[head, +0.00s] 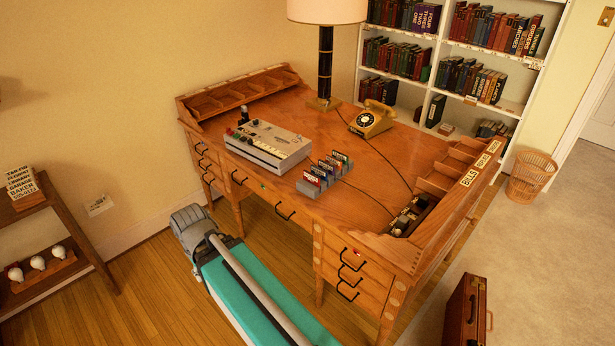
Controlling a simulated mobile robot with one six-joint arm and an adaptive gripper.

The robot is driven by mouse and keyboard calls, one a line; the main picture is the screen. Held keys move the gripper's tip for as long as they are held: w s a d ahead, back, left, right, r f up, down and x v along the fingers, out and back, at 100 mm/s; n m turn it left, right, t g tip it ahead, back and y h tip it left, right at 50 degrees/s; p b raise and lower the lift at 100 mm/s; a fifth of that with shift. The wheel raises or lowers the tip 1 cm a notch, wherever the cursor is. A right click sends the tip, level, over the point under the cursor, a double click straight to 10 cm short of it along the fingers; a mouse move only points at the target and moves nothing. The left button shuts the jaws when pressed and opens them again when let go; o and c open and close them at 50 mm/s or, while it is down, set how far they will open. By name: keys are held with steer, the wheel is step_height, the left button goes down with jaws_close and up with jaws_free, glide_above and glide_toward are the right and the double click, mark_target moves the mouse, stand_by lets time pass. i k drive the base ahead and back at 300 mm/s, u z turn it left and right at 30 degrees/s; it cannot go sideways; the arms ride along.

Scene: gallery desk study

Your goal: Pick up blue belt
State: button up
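A small grey rack (307,189) on the desk holds several thin upright pieces with coloured labels, standing in a row. The blue-labelled piece (320,174) is near the front of the row, just behind a red one. It is the only likely blue belt I see, but it is too small to be sure. My gripper is not in view. A teal body part and grey arm link of mine show at the bottom, below the desk's front edge and apart from the rack.
A grey machine (268,145) with knobs stands left of the rack. Behind are a gold telephone (372,119) and a lamp (326,65). A black item (408,216) lies by the right-hand pigeonholes. The wooden desk (375,185) has bare top around the rack. A brown case (465,312) stands on the floor.

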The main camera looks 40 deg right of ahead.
mark_target(318, 172)
steer(key=u, duration=0.1)
steer(key=k, duration=0.6)
steer(key=z, duration=1.5)
steer(key=i, duration=1)
